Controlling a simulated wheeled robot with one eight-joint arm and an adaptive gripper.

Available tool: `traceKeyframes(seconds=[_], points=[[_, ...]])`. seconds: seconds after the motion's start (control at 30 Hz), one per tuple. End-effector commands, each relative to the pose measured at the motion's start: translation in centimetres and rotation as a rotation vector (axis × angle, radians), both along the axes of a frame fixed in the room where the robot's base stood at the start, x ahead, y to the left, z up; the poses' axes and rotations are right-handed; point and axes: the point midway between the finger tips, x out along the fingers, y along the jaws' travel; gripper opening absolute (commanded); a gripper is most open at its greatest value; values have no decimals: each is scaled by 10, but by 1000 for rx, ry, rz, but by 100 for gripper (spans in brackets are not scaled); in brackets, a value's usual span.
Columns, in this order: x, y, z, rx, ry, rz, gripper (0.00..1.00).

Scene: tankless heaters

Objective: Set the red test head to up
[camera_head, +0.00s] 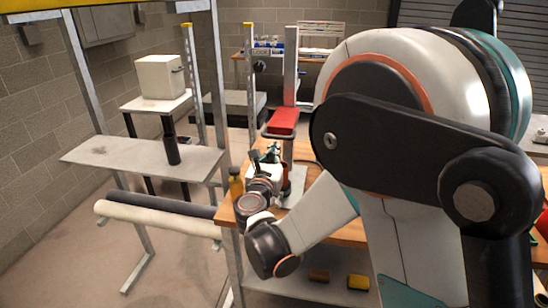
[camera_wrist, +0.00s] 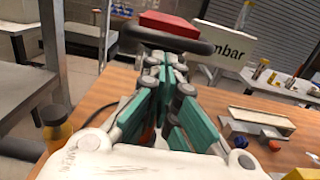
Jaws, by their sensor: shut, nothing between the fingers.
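The red test head (camera_head: 284,121) is a red block on an upright metal stand above the wooden bench, right of centre. In the wrist view the red test head (camera_wrist: 168,24) shows at the top, behind a dark rounded bar (camera_wrist: 165,39). My gripper (camera_head: 271,150) is below and slightly left of the head in the head view. In the wrist view my gripper (camera_wrist: 166,58) has its teal fingers together, empty, with the tips just below the bar. I cannot tell whether they touch it. My gripper and wrist hide the lower stand.
A metal rack post (camera_head: 226,120) stands close on the left. In the wrist view a white "mbar" sign (camera_wrist: 224,45) and a metal fixture (camera_wrist: 262,118) are right.

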Motion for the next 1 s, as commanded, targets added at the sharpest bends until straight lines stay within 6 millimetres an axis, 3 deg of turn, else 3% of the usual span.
traceKeyframes(seconds=[0.27,0.43,0.7,1.0], points=[[0,0,2,0,0,0,0],[-1,0,22,0,0,0,0],[0,0,75,-1,-1,0,0],[0,0,80,-1,-1,0,0]])
